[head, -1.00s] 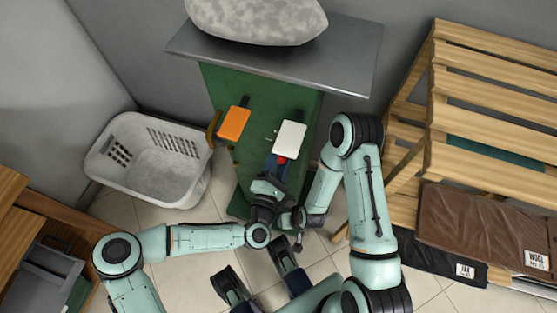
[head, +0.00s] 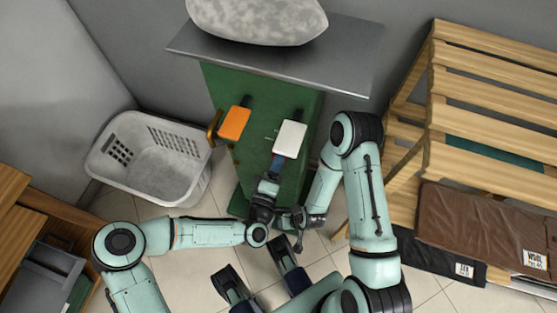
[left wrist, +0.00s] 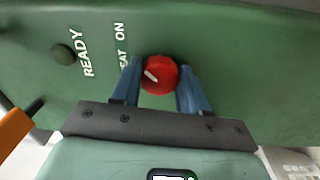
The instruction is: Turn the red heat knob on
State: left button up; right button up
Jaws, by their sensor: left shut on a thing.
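The red heat knob (left wrist: 159,75) is on the green front panel between the two blue fingers of my left gripper (left wrist: 160,88) in the left wrist view. My left gripper is shut on it. The knob's white pointer mark slants to the upper left in that view, near the partly covered "HEAT ON" lettering (left wrist: 121,48). In the head view my left gripper (head: 275,168) reaches the green cabinet below the white pad and hides the knob. My right arm's wrist end (head: 303,217) hangs close by on the right; its fingers cannot be made out.
The green cabinet (head: 222,85) carries an orange pad (head: 235,123), a white pad (head: 290,138) and a grey top (head: 350,55). A dark round lamp (left wrist: 63,54) sits by "READY". A laundry basket (head: 108,175) stands left, a wooden rack (head: 490,90) right.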

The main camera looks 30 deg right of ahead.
dwell(0.4)
pick_arm(q)
jog(key=o, duration=1)
jog(key=shift+m, duration=0.3)
jog(key=shift+o, duration=0.2)
jog(key=p+v, duration=0.1)
jog(key=v, duration=1.2)
jog(key=shift+a, duration=0.25)
pick_arm(e)
jog(key=shift+s+a+r+g, duration=0.15)
jog(key=shift+s+a+r, duration=0.2)
jog(key=shift+s, duration=0.2)
jog(key=shift+s+a+r+g, duration=0.2)
jog(key=shift+s+r, duration=0.15)
jog(key=shift+s, duration=0.15)
pick_arm(q)
jog(key=shift+s, duration=0.1)
pick_arm(e)
jog(key=shift+a, duration=0.1)
